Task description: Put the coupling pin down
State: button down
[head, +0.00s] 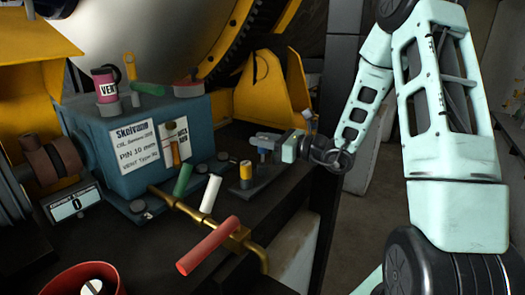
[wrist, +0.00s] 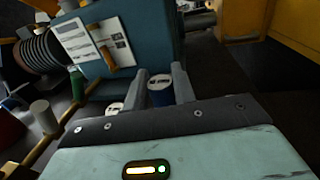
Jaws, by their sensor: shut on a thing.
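My gripper (head: 262,144) reaches in from the right over the dark bench. It is shut on a blue pin with a pale slotted top, which I take to be the coupling pin. In the wrist view the blue pin (wrist: 160,92) is upright between the two grey fingers. In the head view the fingers partly cover it, and I cannot tell whether its lower end touches anything. Just left of it, a yellow-and-grey pin (head: 246,173) stands on a dark plate (head: 262,184). A similar slotted top (wrist: 115,108) shows left of the fingers in the wrist view.
A blue-grey box (head: 190,118) with labels stands behind and left. A brass pipe (head: 185,207) with green, white and red (head: 208,246) handles runs in front. A red bucket (head: 84,281) is at lower left. Yellow machinery (head: 290,85) stands behind.

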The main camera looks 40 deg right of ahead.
aim_at(263, 152)
jog(key=shift+f+p, duration=0.5)
jog(key=shift+f, duration=1.4)
jog(key=shift+f, duration=0.1)
jog(key=c, duration=1.1)
grip_release()
jog(key=shift+c, duration=0.2)
jog(key=b+v, duration=0.4)
jog(key=v, duration=0.8)
jog(key=shift+b, duration=0.3)
